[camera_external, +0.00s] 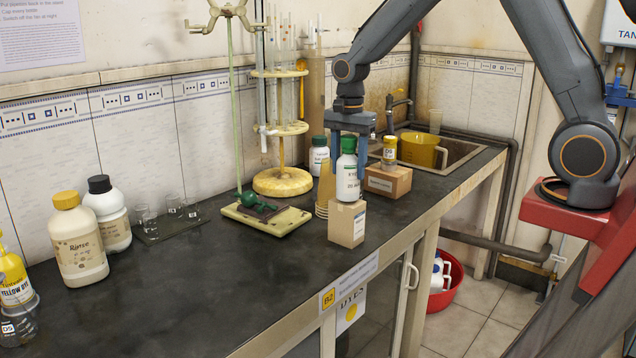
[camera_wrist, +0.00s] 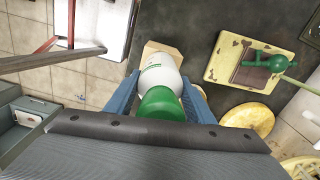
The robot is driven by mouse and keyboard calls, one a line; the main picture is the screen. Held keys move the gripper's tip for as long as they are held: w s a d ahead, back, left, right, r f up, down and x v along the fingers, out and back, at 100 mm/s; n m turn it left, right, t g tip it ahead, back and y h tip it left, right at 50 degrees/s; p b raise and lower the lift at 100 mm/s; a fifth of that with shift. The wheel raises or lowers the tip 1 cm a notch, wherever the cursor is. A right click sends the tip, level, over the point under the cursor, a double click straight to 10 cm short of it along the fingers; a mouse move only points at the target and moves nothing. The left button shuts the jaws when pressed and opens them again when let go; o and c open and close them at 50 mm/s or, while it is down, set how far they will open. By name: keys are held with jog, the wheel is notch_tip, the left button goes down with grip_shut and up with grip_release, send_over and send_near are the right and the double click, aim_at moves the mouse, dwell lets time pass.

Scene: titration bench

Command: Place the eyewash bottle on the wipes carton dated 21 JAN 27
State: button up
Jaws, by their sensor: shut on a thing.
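The eyewash bottle (camera_external: 347,183), white with a green cap, is upright between the blue fingers of my gripper (camera_external: 348,166). In the wrist view the white bottle (camera_wrist: 162,78) sits between both fingers (camera_wrist: 160,90). A small brown carton with a pale label (camera_external: 346,226) is directly below the bottle at the bench's front edge. The bottle's base is at the carton's top; I cannot tell whether it rests there. A second brown carton (camera_external: 388,186) stands behind to the right and bears a yellow-capped jar (camera_external: 389,152). The dates on both cartons are too small to read.
Stacked tan cups (camera_external: 325,190) stand close left of the front carton. A green-capped white bottle (camera_external: 318,154) and the burette stand (camera_external: 250,211) are behind. A yellow pot (camera_external: 420,150) sits at the sink.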

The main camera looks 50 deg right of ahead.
aim_at(349, 135)
jog(key=shift+f, duration=0.3)
jog(key=shift+f, duration=0.1)
jog(key=o, duration=1.4)
notch_tip(349, 135, up, 12)
jog(key=b, duration=0.4)
jog(key=s+d+f+n, duration=0.1)
jog(key=s+f+n, duration=0.4)
jog(key=s+f, duration=0.1)
jog(key=s+d+f+n+t+b, duration=0.1)
jog(key=s+f+n, duration=0.4)
jog(key=f, duration=0.1)
jog(key=s+d+f+n+b, duration=0.1)
jog(key=s+f+n, duration=0.5)
jog(key=shift+s+d+f, duration=0.15)
jog(key=shift+s+f, duration=0.15)
jog(key=shift+s, duration=0.05)
